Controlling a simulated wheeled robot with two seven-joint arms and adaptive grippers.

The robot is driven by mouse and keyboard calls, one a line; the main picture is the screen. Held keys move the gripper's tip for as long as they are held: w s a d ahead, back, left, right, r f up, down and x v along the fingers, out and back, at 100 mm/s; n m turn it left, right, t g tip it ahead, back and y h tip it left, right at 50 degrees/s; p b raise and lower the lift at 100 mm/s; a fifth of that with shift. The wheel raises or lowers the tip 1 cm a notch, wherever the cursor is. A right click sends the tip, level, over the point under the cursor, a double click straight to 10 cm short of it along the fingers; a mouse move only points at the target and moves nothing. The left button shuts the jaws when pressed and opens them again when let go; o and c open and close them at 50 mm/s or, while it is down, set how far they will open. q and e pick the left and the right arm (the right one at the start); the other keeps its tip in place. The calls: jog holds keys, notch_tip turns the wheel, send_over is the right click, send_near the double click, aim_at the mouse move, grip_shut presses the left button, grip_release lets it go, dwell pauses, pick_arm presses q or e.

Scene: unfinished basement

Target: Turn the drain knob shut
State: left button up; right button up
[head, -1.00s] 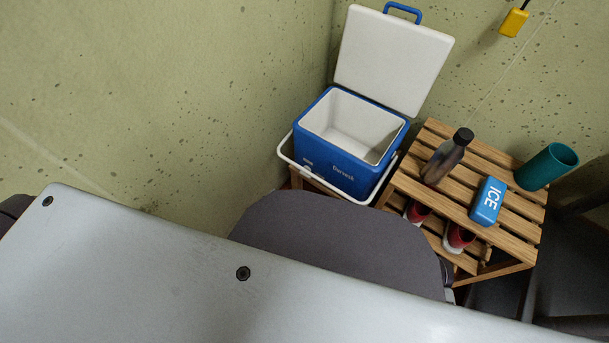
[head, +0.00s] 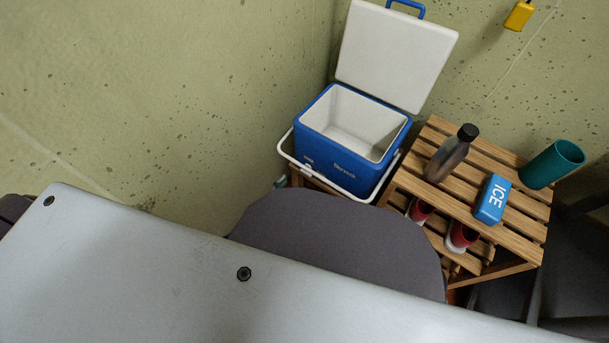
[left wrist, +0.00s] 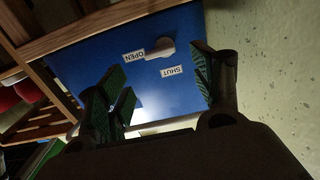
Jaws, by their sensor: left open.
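The blue cooler (head: 340,162) stands with its white lid (head: 395,55) up on the slatted wooden stand. In the left wrist view its blue face (left wrist: 80,62) carries the small white drain knob (left wrist: 165,46). The knob's narrow end points left at the OPEN label (left wrist: 134,56); the SHUT label (left wrist: 171,71) is below it. My left gripper (left wrist: 158,72) is open, its green-padded fingers apart on either side of the knob area, with nothing between them. In the head view only a small greenish bit of it (head: 280,182) shows beside the cooler. My right gripper is out of view.
The stand's slatted top (head: 478,150) holds a dark-capped bottle (head: 450,155), a blue ICE pack (head: 492,199) and a teal cup (head: 553,164). Red-and-white items (head: 460,237) sit on the lower shelf. The wall is close on the gripper's right in the wrist view.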

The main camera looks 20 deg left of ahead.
aim_at(305, 173)
pick_arm(q)
jog(key=b+x, duration=0.2)
jog(key=x, duration=0.4)
jog(key=shift+x, duration=1)
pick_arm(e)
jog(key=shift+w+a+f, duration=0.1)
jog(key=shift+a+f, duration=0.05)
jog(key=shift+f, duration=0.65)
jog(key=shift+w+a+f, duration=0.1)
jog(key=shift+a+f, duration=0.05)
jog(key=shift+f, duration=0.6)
pick_arm(q)
jog(key=shift+c, duration=0.3)
jog(key=c, duration=1)
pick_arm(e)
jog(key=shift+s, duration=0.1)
